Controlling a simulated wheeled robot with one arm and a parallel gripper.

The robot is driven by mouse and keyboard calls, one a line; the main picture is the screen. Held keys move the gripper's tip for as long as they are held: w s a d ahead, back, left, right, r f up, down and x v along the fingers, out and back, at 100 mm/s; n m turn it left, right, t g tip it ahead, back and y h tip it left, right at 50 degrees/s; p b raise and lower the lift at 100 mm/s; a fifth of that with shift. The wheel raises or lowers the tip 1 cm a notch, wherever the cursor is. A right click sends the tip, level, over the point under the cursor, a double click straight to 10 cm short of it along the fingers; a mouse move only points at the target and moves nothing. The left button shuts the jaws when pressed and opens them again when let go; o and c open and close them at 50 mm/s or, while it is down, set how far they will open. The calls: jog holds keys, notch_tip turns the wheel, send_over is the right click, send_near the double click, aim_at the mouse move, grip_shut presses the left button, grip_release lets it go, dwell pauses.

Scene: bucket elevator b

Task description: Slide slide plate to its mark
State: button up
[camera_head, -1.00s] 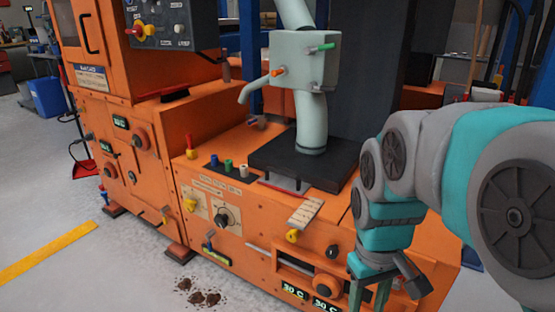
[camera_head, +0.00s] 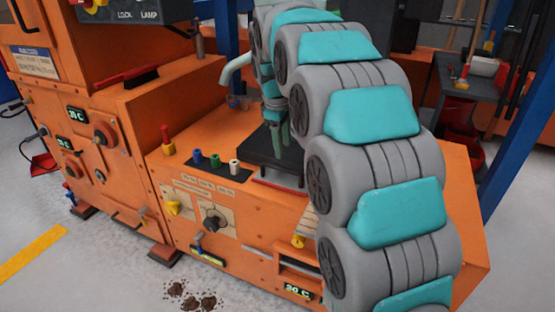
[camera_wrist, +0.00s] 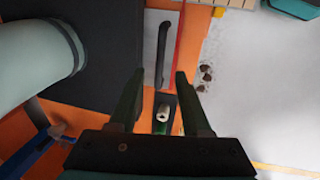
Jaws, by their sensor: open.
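The slide plate (camera_wrist: 151,42) is a light grey plate with a dark bar handle (camera_wrist: 163,50), lying beside the black block in the wrist view. My gripper (camera_wrist: 160,74) is open and empty. Its two fingers appear on either side of the handle's near end; the height gap is unclear. In the head view my gripper (camera_head: 278,142) points down over the black block (camera_head: 262,150). I cannot make out a mark for certain.
A pale green pipe (camera_wrist: 35,65) stands close by on the left in the wrist view. Blue, green and white pegs (camera_head: 215,161) and a red-handled lever (camera_head: 167,140) stand left of the block. Brown clumps (camera_head: 190,298) lie on the floor.

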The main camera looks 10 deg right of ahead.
aim_at(285, 170)
jog(key=f, duration=0.5)
jog(key=w+d+f, duration=0.1)
jog(key=f, duration=0.1)
jog(key=shift+f, duration=0.25)
jog(key=shift+c, duration=0.3)
grip_shut()
dwell(0.9)
